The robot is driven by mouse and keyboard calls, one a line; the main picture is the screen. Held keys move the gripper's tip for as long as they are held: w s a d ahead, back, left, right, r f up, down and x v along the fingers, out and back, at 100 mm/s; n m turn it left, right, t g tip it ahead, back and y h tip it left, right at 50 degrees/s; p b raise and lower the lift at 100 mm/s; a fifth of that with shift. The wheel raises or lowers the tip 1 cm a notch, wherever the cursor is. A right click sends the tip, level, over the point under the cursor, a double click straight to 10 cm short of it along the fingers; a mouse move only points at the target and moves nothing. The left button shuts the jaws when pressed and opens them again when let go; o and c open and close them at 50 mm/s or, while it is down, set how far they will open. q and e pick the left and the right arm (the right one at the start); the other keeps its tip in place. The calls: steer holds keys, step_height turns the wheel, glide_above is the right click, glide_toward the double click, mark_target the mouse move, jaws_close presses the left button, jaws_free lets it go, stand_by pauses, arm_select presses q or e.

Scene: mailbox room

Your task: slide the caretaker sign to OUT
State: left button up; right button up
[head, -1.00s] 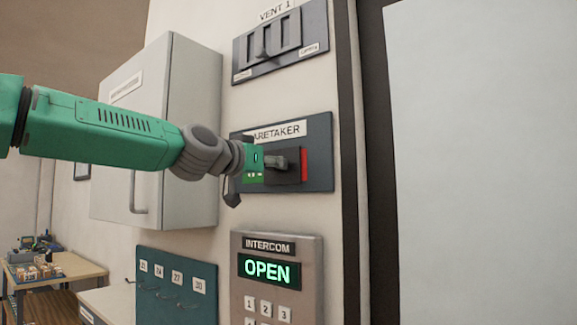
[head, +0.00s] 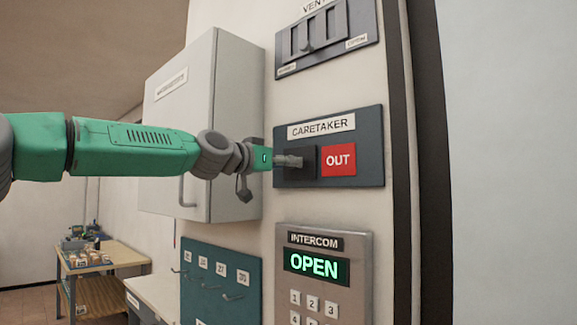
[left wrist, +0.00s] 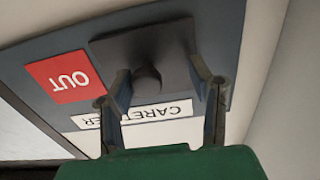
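The caretaker sign (head: 328,127) is a dark wall panel with a white CARETAKER label. Its dark slider cover (head: 309,163) sits at the left of the panel, and the red OUT field (head: 338,161) is fully exposed to its right. My left gripper (head: 287,160) is at the slider from the left. In the left wrist view, the fingers (left wrist: 160,72) are apart, with the slider's round knob (left wrist: 147,80) between them, closer to one finger. I cannot tell whether that finger touches it. The OUT field (left wrist: 66,78) also shows there, upside down. My right gripper is not in view.
A vent panel (head: 326,38) is above the sign, and an intercom (head: 324,280) reading OPEN is below. A grey wall cabinet (head: 195,120) stands out left of the sign, close to my arm. A teal hook board (head: 222,285) is at lower left.

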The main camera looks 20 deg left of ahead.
arm_select(q)
steer(key=shift+w+d+r, duration=0.1)
steer(key=shift+w+d, duration=0.15)
steer(key=shift+d, duration=0.55)
steer(key=shift+s, duration=0.15)
steer(key=v, duration=0.7)
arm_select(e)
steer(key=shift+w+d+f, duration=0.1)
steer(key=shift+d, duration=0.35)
